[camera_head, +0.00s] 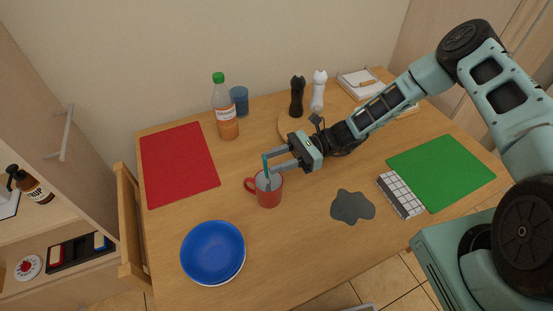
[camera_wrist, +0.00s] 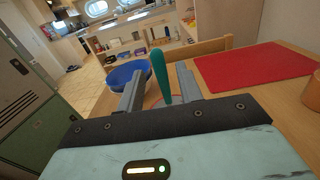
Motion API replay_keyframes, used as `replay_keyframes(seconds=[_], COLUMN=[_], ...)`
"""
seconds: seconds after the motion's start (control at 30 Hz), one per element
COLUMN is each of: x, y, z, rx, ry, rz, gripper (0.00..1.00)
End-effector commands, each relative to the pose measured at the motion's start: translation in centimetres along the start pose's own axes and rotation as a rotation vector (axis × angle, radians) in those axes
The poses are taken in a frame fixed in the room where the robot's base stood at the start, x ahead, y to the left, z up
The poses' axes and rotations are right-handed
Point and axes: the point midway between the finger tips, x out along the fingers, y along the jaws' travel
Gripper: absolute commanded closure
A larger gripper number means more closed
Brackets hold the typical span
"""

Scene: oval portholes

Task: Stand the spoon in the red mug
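The red mug (camera_head: 269,196) stands upright on the wooden table, its handle to the left. The teal spoon (camera_head: 266,166) stands in the mug, handle up and slightly tilted; its lower end is hidden inside. My gripper (camera_head: 275,162) is at the mug's rim, reaching in from the right. In the wrist view the spoon handle (camera_wrist: 160,74) shows between the two fingers of my gripper (camera_wrist: 160,85), with a gap on each side. The fingers are open and do not appear to touch it. Most of the mug is hidden in the wrist view.
A bottle (camera_head: 225,112) and a blue cup (camera_head: 240,101) stand behind.

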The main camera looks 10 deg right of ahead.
Motion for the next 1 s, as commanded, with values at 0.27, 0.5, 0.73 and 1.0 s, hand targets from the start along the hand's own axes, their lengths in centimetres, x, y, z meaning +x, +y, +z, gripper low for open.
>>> replay_keyframes(seconds=[0.27,0.5,0.73,1.0], x=[-0.1,-2.5,-7.8,-13.8], y=[0.0,-0.1,-0.1,-0.1], z=[0.0,-0.3,-0.5,-0.4], rx=[0.0,-0.001,-0.002,-0.001], ry=[0.0,0.002,0.003,0.002], rz=[0.0,-0.003,-0.004,-0.003], gripper=[0.63,0.63,0.63,0.63])
